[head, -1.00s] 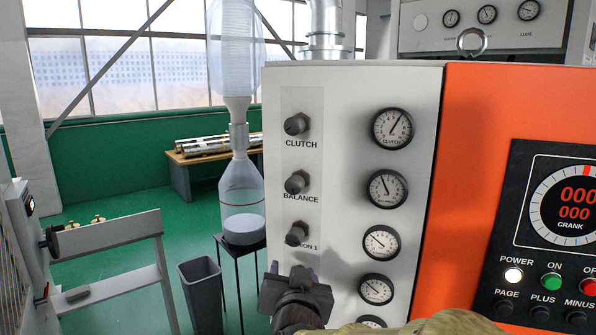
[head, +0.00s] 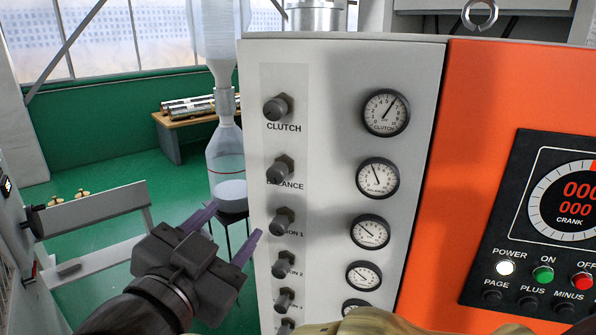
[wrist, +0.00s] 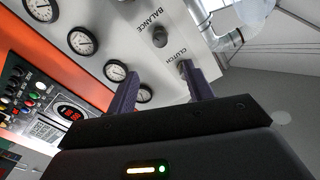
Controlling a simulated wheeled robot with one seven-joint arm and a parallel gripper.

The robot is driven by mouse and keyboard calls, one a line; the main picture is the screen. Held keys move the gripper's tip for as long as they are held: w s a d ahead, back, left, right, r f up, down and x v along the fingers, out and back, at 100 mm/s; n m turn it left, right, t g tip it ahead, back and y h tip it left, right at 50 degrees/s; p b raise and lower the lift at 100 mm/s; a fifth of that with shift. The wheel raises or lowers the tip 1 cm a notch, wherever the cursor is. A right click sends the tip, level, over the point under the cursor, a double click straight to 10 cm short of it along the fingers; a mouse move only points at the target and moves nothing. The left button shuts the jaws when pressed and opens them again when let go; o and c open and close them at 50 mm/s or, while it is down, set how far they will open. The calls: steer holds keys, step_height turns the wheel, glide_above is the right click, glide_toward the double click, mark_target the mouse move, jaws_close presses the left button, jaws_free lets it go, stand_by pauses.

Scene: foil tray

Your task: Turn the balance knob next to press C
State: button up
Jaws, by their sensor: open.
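The balance knob (head: 280,170) is a dark knob on the light grey panel, partly covering its BALANCE label in the head view. It also shows in the wrist view (wrist: 160,37), above the space between the fingers. My gripper (head: 234,222) is open and empty, with purple fingers spread. In the head view it is left of the panel's edge and lower than the balance knob, apart from it. The clutch knob (head: 277,107) is above the balance knob. No label naming press C is readable.
Several knobs continue below, the nearest being another dark knob (head: 282,222). Round gauges (head: 378,178) line the panel's right side. An orange cabinet (head: 480,130) with a black control panel stands right. A clear bottle (head: 226,165) stands behind on a stand.

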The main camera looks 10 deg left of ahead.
mark_target(274, 176)
steer(key=w+p, duration=0.2)
steer(key=w, duration=0.3)
steer(key=w+d+p, duration=0.1)
steer(key=w+p, duration=0.2)
steer(key=w, duration=0.3)
steer(key=w+d+p, duration=0.1)
steer(key=w+p, duration=0.1)
steer(key=w, duration=0.3)
steer(key=shift+w+r, duration=0.1)
steer(key=shift+w, duration=0.25)
steer(key=shift+w+d, duration=0.1)
steer(key=shift+w, duration=0.2)
steer(key=c, duration=1)
steer(key=m+b, duration=0.1)
steer(key=b, duration=0.2)
steer(key=shift+f+m, duration=0.3)
steer(key=shift+f, duration=0.1)
steer(key=m+b, duration=0.1)
steer(key=b, duration=0.1)
steer(key=shift+m+b, duration=0.3)
steer(key=shift+b, duration=0.05)
steer(key=shift+r+m+b, duration=0.2)
steer(key=shift+m+b, duration=0.2)
